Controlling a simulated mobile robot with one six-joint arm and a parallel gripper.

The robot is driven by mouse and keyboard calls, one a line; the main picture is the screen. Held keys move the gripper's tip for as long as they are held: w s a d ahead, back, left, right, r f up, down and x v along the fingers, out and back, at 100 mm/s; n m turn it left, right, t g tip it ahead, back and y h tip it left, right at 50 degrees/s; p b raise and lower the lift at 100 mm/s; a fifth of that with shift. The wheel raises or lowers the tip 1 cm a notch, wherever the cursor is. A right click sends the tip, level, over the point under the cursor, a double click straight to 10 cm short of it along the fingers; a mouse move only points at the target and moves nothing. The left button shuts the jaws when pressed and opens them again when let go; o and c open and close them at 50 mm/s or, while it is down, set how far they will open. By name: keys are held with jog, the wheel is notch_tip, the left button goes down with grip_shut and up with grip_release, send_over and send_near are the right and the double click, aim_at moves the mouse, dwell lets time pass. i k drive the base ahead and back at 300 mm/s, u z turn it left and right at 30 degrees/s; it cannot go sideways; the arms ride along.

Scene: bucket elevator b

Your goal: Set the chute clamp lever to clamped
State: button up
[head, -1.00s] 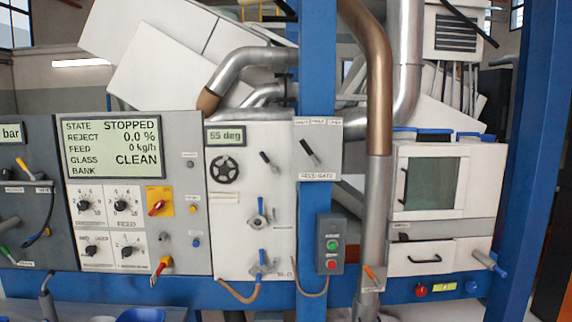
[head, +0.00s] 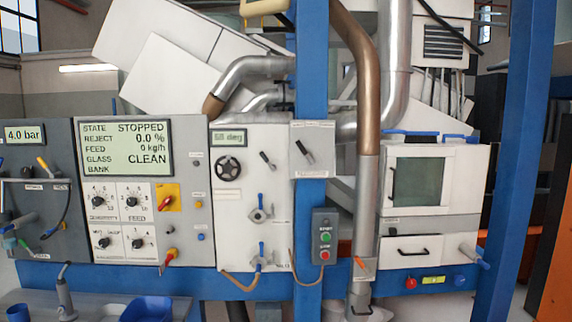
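A white panel (head: 228,250) in the middle carries a small display (head: 229,138), its text blurred, and a black handwheel (head: 229,168). A short black-handled lever (head: 267,160) sits right of the handwheel, tilted with its handle up and to the left. It may be the chute clamp lever, but I cannot read its label or its set position. Two blue-handled valves sit lower on this panel, the upper one (head: 260,210) and the lower one (head: 259,258), both with handles upright. My gripper is not in view.
A blue post (head: 312,90) stands right of the panel, with a black lever on a grey plate (head: 320,158) and a green and red button box (head: 324,238). A grey control panel (head: 110,195) is at left. Blue bins (head: 147,310) lie low in front.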

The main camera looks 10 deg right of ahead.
aim_at(273, 167)
jog(key=k, duration=0.55)
jog(key=u, duration=0.25)
jog(key=i, duration=0.95)
jog(key=u, duration=0.6)
